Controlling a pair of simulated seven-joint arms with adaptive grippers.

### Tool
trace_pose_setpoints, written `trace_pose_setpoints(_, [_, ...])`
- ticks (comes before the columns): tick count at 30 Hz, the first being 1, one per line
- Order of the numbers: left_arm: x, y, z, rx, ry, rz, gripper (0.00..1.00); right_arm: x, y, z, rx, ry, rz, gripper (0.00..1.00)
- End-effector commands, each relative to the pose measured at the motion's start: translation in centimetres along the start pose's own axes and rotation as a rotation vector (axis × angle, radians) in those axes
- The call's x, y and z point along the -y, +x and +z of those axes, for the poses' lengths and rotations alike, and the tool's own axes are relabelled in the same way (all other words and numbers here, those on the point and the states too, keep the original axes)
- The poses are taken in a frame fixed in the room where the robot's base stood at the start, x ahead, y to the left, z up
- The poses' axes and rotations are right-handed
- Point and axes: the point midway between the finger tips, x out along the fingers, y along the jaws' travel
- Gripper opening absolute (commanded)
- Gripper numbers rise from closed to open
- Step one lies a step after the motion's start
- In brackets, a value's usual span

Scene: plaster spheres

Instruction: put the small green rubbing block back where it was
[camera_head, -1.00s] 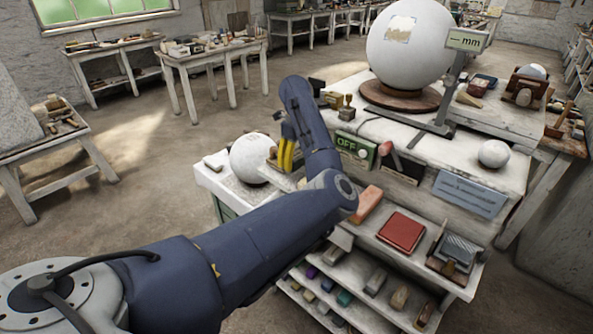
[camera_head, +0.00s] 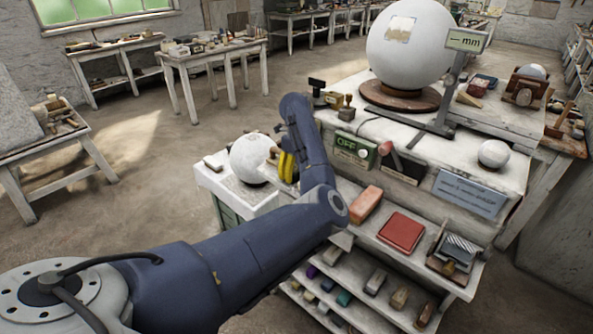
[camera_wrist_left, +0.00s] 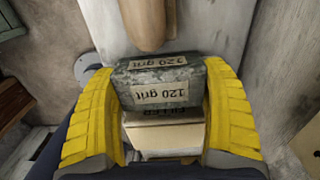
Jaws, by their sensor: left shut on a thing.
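In the wrist view, the yellow fingers of my left gripper (camera_wrist_left: 163,110) are shut on a small, mottled dark grey-green block (camera_wrist_left: 155,82) marked "120 grit". A pale box (camera_wrist_left: 165,135) marked "FILLER" shows just below the block in the picture; I cannot tell whether they touch. In the head view, my left gripper (camera_head: 287,166) is beside the white sphere (camera_head: 249,158) at the bench's left end, and the held block cannot be made out there. My right gripper is not in view.
An orange block (camera_head: 366,204) and a red pad (camera_head: 401,233) lie on the middle shelf. Several small coloured blocks (camera_head: 345,298) lie on the lower shelves. A green OFF box (camera_head: 352,150) stands behind my arm. A rounded wooden piece (camera_wrist_left: 145,25) is close in the wrist view.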

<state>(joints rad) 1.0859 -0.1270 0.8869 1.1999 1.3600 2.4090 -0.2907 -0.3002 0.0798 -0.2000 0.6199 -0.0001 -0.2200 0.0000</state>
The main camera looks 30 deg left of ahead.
Motion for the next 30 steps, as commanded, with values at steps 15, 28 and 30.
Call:
trace_pose_setpoints(15, [0.0, -0.3, 0.0, 0.001, -0.001, 0.0, 1.0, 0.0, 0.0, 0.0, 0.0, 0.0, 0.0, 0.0])
trace_pose_setpoints(28, [0.1, -7.0, 0.0, -0.001, 0.0, -0.004, 1.0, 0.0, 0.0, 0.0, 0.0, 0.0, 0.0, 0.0])
trace_pose_setpoints(30, [0.1, -8.2, -0.1, -0.001, 0.0, -0.004, 1.0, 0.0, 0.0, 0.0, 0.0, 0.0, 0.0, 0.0])
